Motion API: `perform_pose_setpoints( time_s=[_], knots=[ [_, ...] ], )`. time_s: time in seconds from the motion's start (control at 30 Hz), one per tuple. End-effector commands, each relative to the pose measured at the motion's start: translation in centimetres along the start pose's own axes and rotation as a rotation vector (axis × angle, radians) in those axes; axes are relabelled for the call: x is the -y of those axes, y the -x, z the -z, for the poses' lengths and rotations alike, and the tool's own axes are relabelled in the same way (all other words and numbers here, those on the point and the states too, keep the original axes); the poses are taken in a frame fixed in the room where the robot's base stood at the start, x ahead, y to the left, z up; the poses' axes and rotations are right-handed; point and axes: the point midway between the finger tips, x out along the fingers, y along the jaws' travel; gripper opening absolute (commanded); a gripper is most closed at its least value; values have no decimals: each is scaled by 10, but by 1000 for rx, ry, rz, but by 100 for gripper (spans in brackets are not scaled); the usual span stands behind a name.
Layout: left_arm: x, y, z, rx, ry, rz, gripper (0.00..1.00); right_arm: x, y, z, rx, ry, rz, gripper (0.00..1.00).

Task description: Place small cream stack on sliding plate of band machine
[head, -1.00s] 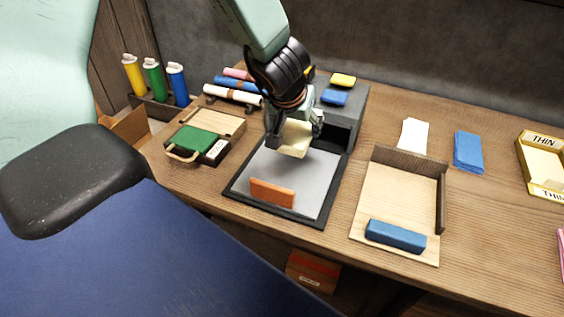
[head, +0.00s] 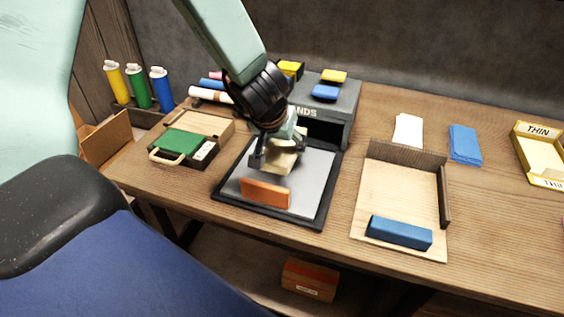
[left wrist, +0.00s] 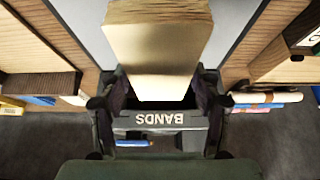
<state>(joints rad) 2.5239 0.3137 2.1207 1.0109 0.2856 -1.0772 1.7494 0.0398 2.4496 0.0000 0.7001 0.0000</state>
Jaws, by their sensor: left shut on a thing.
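The small cream stack (head: 281,162) is held between the fingers of my left gripper (head: 277,152), over the grey sliding plate (head: 312,178) of the band machine (head: 343,103). In the left wrist view the cream stack (left wrist: 158,45) fills the upper middle, between the fingers of the left gripper (left wrist: 160,88). The plate extends out in front of the machine, with an orange block (head: 265,193) near its front edge. I cannot tell whether the stack touches the plate. My right gripper is not in view.
A wooden tray (head: 390,205) with a blue block stands right of the plate. A green-topped box (head: 183,143) is at left. White (head: 408,130) and blue (head: 464,144) stacks lie at the back right. Bare table lies right of the tray.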

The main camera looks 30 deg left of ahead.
Motion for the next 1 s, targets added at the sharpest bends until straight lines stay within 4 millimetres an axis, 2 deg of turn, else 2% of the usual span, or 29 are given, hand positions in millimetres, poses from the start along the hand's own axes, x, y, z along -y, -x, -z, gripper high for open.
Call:
perform_pose_setpoints(
  time_s=[0.4, 0.87, 0.9, 1.0],
  knots=[
    [2, -32, -18, -1, 1, 1, 30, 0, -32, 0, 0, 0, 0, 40],
    [2, -35, -20, 0, 1, 1, 30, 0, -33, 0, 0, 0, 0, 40],
    [2, -35, -20, 0, 1, 1, 64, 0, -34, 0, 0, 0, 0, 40],
    [2, -35, -20, 0, 1, 1, 73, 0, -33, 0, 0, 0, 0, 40]
  ],
)
